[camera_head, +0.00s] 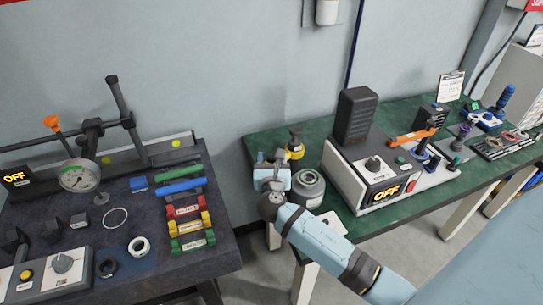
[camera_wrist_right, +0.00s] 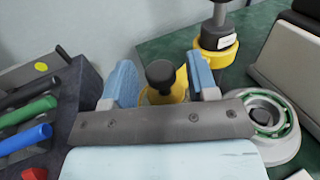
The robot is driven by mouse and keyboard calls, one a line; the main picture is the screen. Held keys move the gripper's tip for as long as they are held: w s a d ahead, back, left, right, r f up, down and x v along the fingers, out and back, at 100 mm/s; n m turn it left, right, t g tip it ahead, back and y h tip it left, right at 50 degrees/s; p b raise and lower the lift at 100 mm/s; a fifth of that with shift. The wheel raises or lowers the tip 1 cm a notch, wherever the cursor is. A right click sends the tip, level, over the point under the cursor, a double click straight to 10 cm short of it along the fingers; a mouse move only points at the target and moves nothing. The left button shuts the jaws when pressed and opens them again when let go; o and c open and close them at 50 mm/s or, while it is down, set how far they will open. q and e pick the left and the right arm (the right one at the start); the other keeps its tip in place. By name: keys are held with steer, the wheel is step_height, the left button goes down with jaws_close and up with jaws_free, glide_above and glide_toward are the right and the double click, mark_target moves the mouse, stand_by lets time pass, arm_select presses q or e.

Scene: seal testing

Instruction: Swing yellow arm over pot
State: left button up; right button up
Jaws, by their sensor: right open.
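The yellow arm (camera_wrist_right: 181,84) shows in the right wrist view as a yellow piece beneath a black knob (camera_wrist_right: 159,74). The knob appears between the two blue fingers of my right gripper (camera_wrist_right: 161,82), with gaps on both sides. That gripper is open and holds nothing. In the head view my right gripper (camera_head: 270,160) is at the left end of the green table, beside a yellow-collared black post (camera_head: 295,146). The post also shows in the wrist view (camera_wrist_right: 215,42). The grey round pot (camera_head: 309,186) stands just right of the gripper; its green inner ring shows in the wrist view (camera_wrist_right: 265,118). My left gripper is out of view.
A white device (camera_head: 345,178) with an OFF display and a tall black block (camera_head: 355,115) stands right of the pot. A dark table (camera_head: 215,262) with a gauge and coloured bars is at left, across a gap. The wall is close behind.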

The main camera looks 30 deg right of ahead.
steer(key=shift+w+d, duration=0.35)
steer(key=shift+w, duration=0.2)
jaws_close()
